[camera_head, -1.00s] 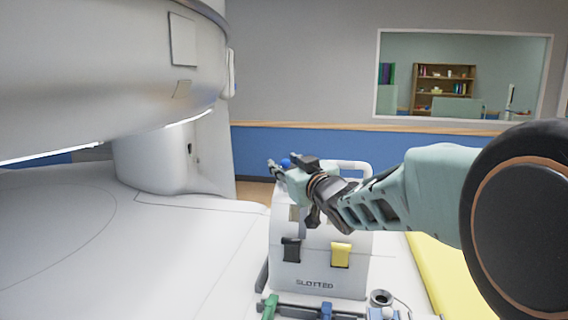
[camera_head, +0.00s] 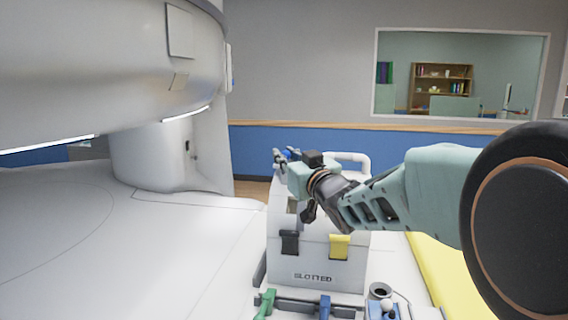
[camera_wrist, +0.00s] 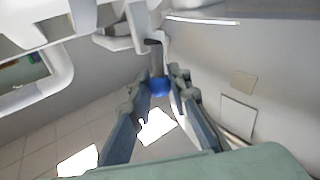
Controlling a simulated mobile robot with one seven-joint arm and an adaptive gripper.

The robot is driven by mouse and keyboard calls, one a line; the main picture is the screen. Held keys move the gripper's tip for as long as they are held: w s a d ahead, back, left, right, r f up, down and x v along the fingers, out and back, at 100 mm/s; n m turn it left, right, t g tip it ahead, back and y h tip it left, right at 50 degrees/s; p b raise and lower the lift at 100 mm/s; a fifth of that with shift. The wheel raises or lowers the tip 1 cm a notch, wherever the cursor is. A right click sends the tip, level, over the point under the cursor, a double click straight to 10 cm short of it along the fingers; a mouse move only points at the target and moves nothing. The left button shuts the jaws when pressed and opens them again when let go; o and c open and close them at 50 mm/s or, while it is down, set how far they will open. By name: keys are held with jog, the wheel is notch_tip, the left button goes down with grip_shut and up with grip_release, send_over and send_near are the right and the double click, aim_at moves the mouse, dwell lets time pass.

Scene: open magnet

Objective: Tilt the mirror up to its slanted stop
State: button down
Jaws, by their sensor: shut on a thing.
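My gripper (camera_head: 285,157) is above the grey-white box marked SLOTTED (camera_head: 318,260), with its fingers toward the upper left. A blue knob (camera_head: 294,153) shows between the fingers. In the wrist view the fingers (camera_wrist: 158,84) close on this blue knob (camera_wrist: 159,89), which sits at the end of a dark rod (camera_wrist: 155,58). The rod leads to a pale grey bracket-like part (camera_wrist: 122,40). I cannot clearly make out the mirror's face in either view; my gripper and wrist cover part of the area above the box.
The large white magnet housing (camera_head: 100,70) overhangs the left side, with its column (camera_head: 160,155) behind. A white loop handle (camera_head: 350,157) stands behind my wrist. A black latch (camera_head: 290,242) and a yellow latch (camera_head: 340,246) are on the box front. Green and blue clamps lie below.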

jog(key=m+t+b, duration=0.1)
jog(key=b, duration=0.1)
jog(key=d+f+m+t+b, duration=0.1)
jog(key=m+b, duration=0.1)
jog(key=b, duration=0.1)
jog(key=m+b, duration=0.1)
jog(key=b, duration=0.2)
jog(key=shift+s+d+f+m+t, duration=0.2)
jog(key=shift+d+m+t, duration=0.1)
jog(key=shift+m+t, duration=0.1)
jog(key=m+b, duration=0.1)
jog(key=m+t+h+b, duration=0.1)
jog(key=b, duration=0.1)
jog(key=shift+d, duration=0.25)
jog(key=shift+d+m+t+h+b, duration=0.15)
jog(key=shift+m+t+h+b, duration=0.15)
jog(key=shift+m+b, duration=0.55)
jog(key=shift+r+b, duration=0.1)
jog(key=shift+b, duration=0.3)
jog(key=shift+d, duration=0.1)
jog(key=c, duration=1.8)
grip_release()
notch_tip(320, 180, up, 10)
